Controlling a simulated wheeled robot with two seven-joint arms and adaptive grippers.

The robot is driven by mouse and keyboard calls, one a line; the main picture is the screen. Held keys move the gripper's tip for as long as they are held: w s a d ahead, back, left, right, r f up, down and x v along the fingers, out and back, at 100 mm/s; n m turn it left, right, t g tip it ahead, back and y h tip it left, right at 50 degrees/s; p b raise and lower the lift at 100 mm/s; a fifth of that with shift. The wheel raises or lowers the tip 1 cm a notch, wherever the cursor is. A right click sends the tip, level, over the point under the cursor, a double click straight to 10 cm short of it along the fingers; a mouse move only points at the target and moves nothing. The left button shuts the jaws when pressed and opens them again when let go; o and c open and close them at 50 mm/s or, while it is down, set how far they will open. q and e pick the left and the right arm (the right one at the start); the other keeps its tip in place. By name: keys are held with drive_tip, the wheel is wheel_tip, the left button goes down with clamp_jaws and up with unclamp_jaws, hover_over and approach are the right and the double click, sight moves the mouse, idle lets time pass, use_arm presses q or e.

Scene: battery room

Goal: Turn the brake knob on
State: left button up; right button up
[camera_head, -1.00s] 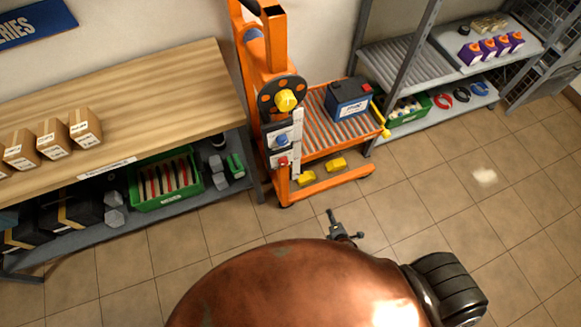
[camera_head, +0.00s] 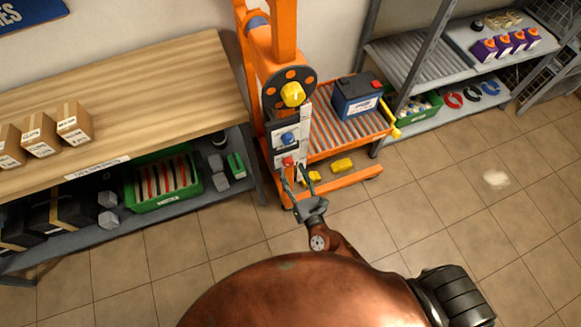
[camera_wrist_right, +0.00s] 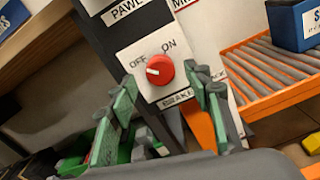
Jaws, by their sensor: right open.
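The brake knob (camera_head: 287,161) is a small red dial low on the control panel of the orange lift. In the right wrist view the red knob (camera_wrist_right: 160,69) sits on a white plate marked OFF and ON, with a BRAKE label partly hidden below. Its white mark is on its left side, toward OFF. My right gripper (camera_head: 294,177) is open just in front of and below the knob. In the right wrist view its two green-padded fingers (camera_wrist_right: 160,80) stand on either side of the knob, apart from it as far as I can tell. My left gripper is not in view.
The orange lift (camera_head: 272,45) carries a blue knob (camera_head: 287,138), a yellow-centred wheel (camera_head: 292,94) and a roller bed with a dark battery (camera_head: 357,97). A wooden bench (camera_head: 150,95) stands left, grey shelves (camera_head: 418,62) right. The tiled floor in front is clear.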

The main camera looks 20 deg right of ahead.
drive_tip(key=shift+w, duration=1.1)
drive_tip(key=c, duration=1.1)
